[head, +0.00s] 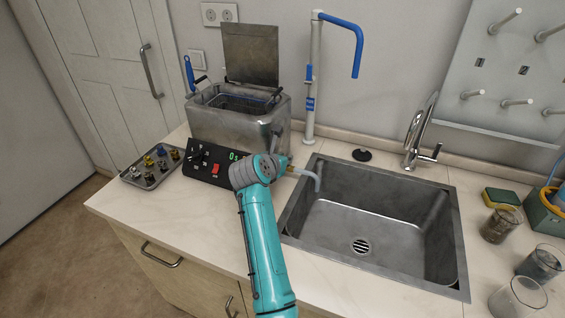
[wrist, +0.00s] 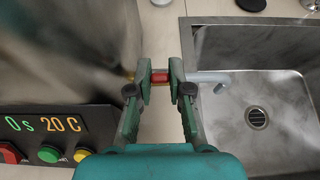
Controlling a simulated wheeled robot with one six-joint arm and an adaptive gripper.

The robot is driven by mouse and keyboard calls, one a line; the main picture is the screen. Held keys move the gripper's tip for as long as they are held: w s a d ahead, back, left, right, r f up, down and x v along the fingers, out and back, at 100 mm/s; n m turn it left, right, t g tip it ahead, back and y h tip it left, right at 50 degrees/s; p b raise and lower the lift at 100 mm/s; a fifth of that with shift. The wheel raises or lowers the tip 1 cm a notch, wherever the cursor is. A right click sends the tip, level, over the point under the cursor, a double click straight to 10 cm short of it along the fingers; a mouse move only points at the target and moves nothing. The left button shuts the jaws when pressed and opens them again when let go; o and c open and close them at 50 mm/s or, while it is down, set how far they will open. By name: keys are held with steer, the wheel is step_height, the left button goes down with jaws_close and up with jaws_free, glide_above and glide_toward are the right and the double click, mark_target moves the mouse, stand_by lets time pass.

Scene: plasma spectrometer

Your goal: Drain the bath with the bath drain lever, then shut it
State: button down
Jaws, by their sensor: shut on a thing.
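The steel bath (head: 225,128) stands on the counter left of the sink, its lid raised at the back. It also shows in the wrist view (wrist: 60,50). In the wrist view, my gripper (wrist: 160,90) is closed with a fingertip on each side of the red bath drain lever (wrist: 160,76). The lever sits between a brass fitting at the bath and a pale drain spout (wrist: 208,76). The spout (head: 306,175) bends down over the sink's left edge. My wrist hides the lever in the head view. No flow from the spout is visible.
The sink (head: 350,215) is empty, with a drain grate (head: 360,246). The bath's panel (wrist: 55,135) reads 0 s and 20 C. A small tray (head: 150,168) of parts lies left; beakers (head: 500,225) stand right. A faucet (head: 420,130) rises behind the sink.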

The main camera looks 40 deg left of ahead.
steer(key=shift+w+a+r+g, duration=0.1)
steer(key=shift+w+r+g, duration=0.2)
steer(key=shift+g, duration=0.4)
steer(key=shift+f, duration=0.1)
steer(key=c, duration=1.4)
jaws_free()
steer(key=shift+o, duration=0.2)
steer(key=v, duration=1.2)
steer(key=shift+w+a, duration=0.1)
